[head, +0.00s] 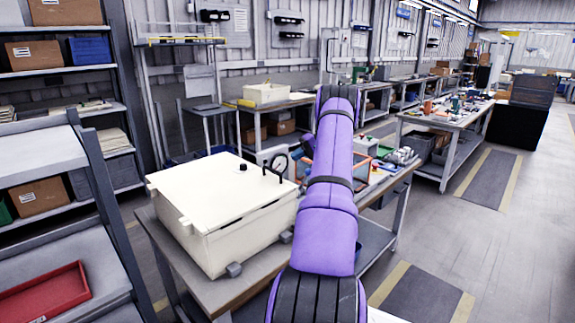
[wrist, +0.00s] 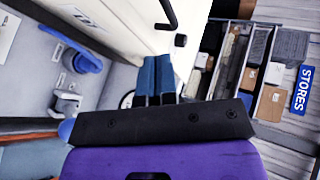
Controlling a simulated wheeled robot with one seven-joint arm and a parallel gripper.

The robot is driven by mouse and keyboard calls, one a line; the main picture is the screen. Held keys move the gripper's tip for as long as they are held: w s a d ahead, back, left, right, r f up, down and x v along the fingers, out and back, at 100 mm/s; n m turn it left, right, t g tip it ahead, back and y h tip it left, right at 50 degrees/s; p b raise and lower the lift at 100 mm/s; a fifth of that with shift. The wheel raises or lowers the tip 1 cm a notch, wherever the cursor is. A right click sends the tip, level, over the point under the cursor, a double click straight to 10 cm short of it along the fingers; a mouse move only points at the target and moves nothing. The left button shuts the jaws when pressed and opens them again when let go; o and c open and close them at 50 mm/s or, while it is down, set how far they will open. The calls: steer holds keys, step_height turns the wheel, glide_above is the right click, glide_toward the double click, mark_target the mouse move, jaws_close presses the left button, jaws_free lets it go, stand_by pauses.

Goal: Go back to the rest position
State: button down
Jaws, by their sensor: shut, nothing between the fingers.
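My gripper (wrist: 156,70) shows in the wrist view with its two blue fingers together and nothing between them. In the head view my purple arm reaches forward over the near bench, and the gripper is hidden behind it. A large cream box (head: 225,208) stands on the near bench, left of my arm. A black curved handle (head: 275,166) rises from its top. In the wrist view a black handle (wrist: 168,14) and a small black knob (wrist: 180,40) lie beyond the fingertips; I see no clear contact. No screwdriver can be made out for certain.
The near bench (head: 235,287) runs under the box and past my arm. A rack with a red tray (head: 40,300) stands close at the left. Another bench (head: 455,118) with tools is at the right. The floor (head: 520,230) at the right is open.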

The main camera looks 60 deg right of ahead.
steer(key=shift+v, duration=1.85)
steer(key=shift+f, duration=0.15)
steer(key=w+a+r+n+g+h, duration=0.1)
steer(key=w+a+r+g, duration=0.1)
steer(key=w+a+r, duration=0.5)
steer(key=w+a+r+n+g+h, duration=0.15)
steer(key=a+r, duration=0.35)
steer(key=a, duration=0.6)
steer(key=w+a+r+g, duration=0.2)
steer(key=w+a+r, duration=0.3)
steer(key=a, duration=0.4)
steer(key=s+a+r+n+h, duration=0.15)
steer(key=a+r, duration=0.25)
steer(key=a, duration=0.6)
steer(key=s+a+r+h, duration=0.1)
steer(key=s+a+r, duration=0.25)
steer(key=a, duration=0.65)
steer(key=s+a+r+n+h, duration=0.2)
steer(key=s+a, duration=0.5)
steer(key=a, duration=0.3)
steer(key=s+a+f+n+t+h, duration=0.1)
steer(key=s+a, duration=0.3)
steer(key=s, duration=0.4)
steer(key=s+a+f+n+t+h, duration=0.1)
steer(key=s+a+f, duration=0.3)
steer(key=s, duration=0.4)
steer(key=shift+s+a+n, duration=0.25)
steer(key=shift+a+n, duration=0.05)
steer(key=shift+a, duration=0.35)
